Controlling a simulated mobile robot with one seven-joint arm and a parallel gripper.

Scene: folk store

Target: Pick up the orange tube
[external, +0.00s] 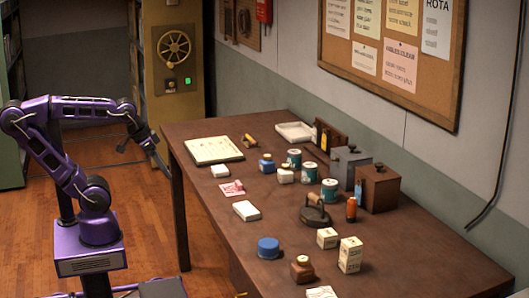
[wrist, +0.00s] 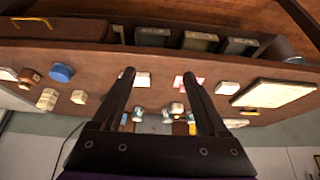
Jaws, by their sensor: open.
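A small orange-yellow tube (external: 249,139) lies on the table beside the open book, near the far end. It also shows in the wrist view (wrist: 249,112), right of my fingers next to the book. A small upright orange bottle-like item (external: 351,209) stands at the right, by the dark brown box. I cannot tell from its shape alone which is the tube. My gripper (external: 146,157) is off the table's left edge, with its fingers apart. In the wrist view my gripper (wrist: 158,76) is open and empty, well away from both items.
The table's left edge lies close to my arm. The front left tabletop is mostly clear.

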